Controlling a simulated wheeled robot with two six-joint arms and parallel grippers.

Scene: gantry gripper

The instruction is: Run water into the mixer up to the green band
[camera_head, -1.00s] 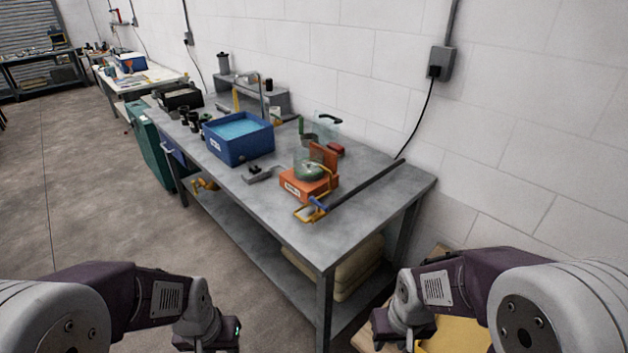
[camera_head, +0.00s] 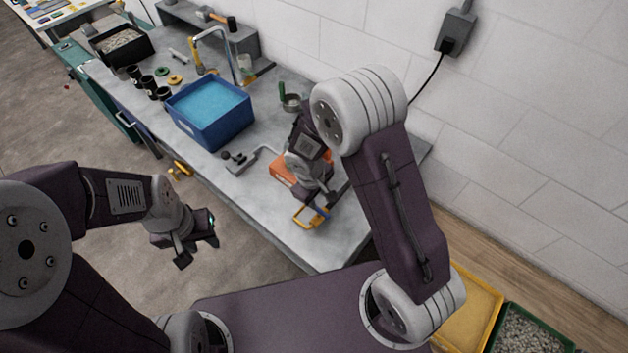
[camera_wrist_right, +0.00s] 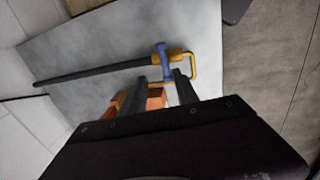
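An orange-based unit (camera_head: 283,172), which may be the mixer, stands on the grey bench, mostly hidden by my right arm; no green band shows. Part of its orange body shows in the right wrist view (camera_wrist_right: 157,97). My right gripper (camera_wrist_right: 161,85) is low over it, with two dark fingers apart and the orange body beyond them. Just past the fingertips lies a yellow clamp (camera_wrist_right: 188,62) with a blue part and a long dark bar; whether they touch is unclear. A grey curved tap (camera_head: 228,50) stands behind the blue tub. My left gripper (camera_head: 197,250) is open and empty, off the bench's front edge.
A blue tub (camera_head: 205,137) with a blue surface inside stands left of the orange unit. A grey fitting (camera_head: 259,160) lies between them. Black cups (camera_head: 148,84) and a black tray (camera_head: 97,36) stand further left. A yellow bin (camera_head: 470,315) is at lower right.

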